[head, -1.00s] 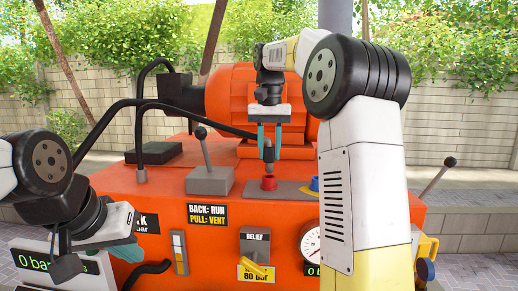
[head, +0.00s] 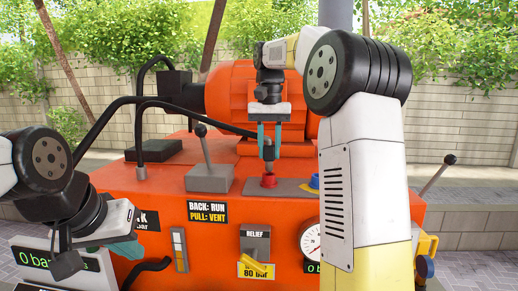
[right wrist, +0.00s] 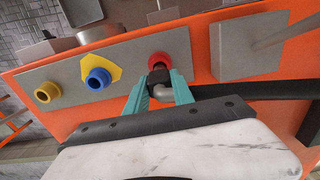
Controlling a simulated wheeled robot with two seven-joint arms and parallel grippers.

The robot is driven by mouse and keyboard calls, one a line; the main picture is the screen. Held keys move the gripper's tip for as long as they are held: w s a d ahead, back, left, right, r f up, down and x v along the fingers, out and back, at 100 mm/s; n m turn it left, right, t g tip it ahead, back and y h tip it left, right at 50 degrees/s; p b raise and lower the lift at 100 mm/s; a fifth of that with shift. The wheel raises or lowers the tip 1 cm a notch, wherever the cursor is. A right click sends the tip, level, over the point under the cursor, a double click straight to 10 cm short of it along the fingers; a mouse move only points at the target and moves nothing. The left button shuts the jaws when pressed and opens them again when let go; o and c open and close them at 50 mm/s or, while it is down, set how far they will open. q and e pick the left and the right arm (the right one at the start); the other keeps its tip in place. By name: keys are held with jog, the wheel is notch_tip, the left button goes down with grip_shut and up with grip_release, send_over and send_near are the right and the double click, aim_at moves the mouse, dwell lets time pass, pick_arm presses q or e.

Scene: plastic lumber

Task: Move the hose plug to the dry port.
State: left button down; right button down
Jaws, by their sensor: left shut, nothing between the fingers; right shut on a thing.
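The hose plug (head: 268,152) is a dark elbow fitting on the end of a black hose (head: 215,118). My right gripper (head: 268,146) is shut on it, teal fingers pointing down. The plug is upright just above the red port (head: 268,181), with a small gap showing in the head view. In the right wrist view the plug (right wrist: 161,84) overlaps the red port (right wrist: 159,61). A blue port on a yellow patch (right wrist: 98,79) and a yellow port (right wrist: 47,92) share the grey plate. My left gripper (head: 131,249) is shut and empty at lower left.
A grey lever block (head: 209,178) stands left of the ports on the orange machine (head: 150,200). An orange motor (head: 235,92) is behind. A gauge (head: 311,240) and relief valve (head: 255,247) are on the front. My right arm hides the machine's right part.

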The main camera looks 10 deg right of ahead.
aim_at(269, 161)
jog(key=shift+f, duration=0.3)
dwell(0.4)
jog(key=shift+f, duration=0.7)
jog(key=shift+f, duration=0.9)
dwell(0.4)
jog(key=c, duration=0.6)
grip_release()
jog(key=shift+r, duration=3.45)
jog(key=shift+s, duration=0.15)
